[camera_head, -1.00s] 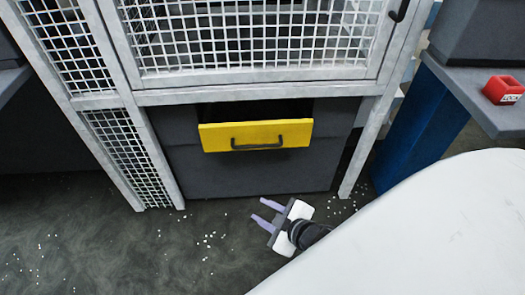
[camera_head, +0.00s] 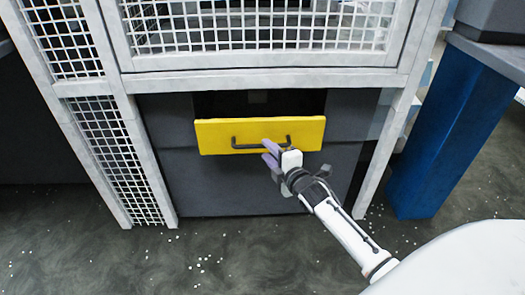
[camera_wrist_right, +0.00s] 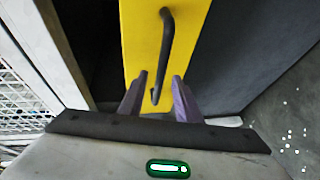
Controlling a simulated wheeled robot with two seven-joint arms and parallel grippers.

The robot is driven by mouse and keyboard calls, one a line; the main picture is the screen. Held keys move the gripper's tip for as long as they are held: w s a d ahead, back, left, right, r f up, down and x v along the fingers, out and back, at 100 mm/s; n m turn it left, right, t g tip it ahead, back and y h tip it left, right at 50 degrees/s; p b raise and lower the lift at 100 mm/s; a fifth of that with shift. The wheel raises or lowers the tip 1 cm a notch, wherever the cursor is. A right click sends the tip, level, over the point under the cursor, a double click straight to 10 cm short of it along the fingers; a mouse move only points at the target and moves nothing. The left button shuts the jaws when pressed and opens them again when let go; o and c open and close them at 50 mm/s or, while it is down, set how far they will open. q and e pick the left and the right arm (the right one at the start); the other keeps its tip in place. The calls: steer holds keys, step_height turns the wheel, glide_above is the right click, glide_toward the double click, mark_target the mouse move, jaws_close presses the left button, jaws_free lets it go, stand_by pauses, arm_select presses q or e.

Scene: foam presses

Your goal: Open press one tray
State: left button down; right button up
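The press one tray has a yellow front (camera_head: 220,132) with a dark handle (camera_head: 245,147), below the mesh door of the press. A dark opening shows above the front. My right gripper (camera_head: 267,150) is at the right part of the handle. In the right wrist view the two purple fingers of the right gripper (camera_wrist_right: 159,78) are apart, and the handle (camera_wrist_right: 166,40) runs down between their tips against the yellow front (camera_wrist_right: 140,35). I cannot tell whether the fingers touch it. My left gripper is not in view.
The press frame (camera_head: 250,83) has light posts on both sides of the tray. A blue pillar (camera_head: 440,140) stands at the right. The dark floor (camera_head: 80,255) in front is open, with small white bits scattered on it.

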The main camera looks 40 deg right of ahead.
mark_target(263, 147)
steer(key=shift+b+x, duration=0.7)
steer(key=shift+x, duration=1.7)
steer(key=shift+c, duration=0.3)
jaws_close()
